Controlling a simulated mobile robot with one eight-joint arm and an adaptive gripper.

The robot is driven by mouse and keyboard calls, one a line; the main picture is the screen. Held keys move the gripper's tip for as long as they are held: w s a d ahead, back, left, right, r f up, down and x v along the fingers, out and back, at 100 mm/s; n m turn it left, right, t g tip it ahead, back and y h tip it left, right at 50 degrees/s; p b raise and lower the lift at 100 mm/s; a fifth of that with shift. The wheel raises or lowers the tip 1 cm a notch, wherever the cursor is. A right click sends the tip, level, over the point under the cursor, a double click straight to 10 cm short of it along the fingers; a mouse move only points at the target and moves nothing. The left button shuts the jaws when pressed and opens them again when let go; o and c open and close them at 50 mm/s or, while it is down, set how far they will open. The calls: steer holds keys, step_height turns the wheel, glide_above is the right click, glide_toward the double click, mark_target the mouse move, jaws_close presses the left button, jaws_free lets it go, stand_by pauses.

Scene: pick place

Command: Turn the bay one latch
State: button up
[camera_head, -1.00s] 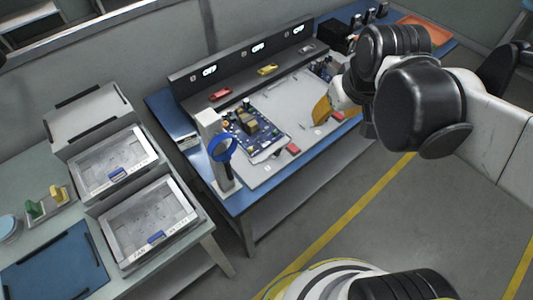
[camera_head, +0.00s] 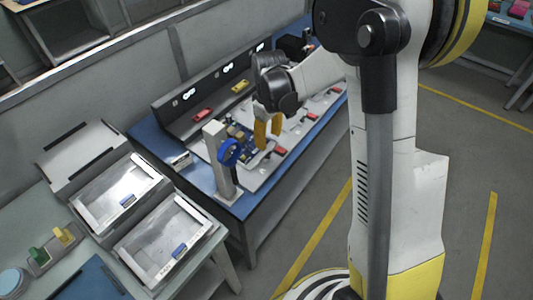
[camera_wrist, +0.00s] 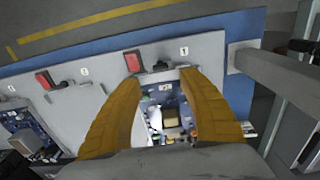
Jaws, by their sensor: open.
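The bay one latch (camera_wrist: 132,61) has a red end and a dark body, and sits by the label marked 1 (camera_wrist: 184,50) in the wrist view. It also shows as a small red piece at the front edge of the bench in the head view (camera_head: 280,150). My gripper (camera_wrist: 154,74) is open, its two yellow fingers apart over bay one. The left fingertip is close to the red end in the picture; I cannot tell whether it touches. In the head view, my gripper (camera_head: 269,138) points down above the circuit board (camera_head: 236,133), partly hiding it.
A post with a blue ring (camera_head: 228,152) stands at the bench's left end. A second red latch (camera_wrist: 44,80) lies farther along the panel edge. Red and yellow pieces (camera_head: 240,86) sit on the back shelf. Two trays (camera_head: 165,240) stand on the left table.

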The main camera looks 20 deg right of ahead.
mark_target(267, 157)
step_height(267, 157, down, 8)
steer(key=shift+r+b, duration=0.25)
steer(key=shift+b, duration=0.95)
jaws_close()
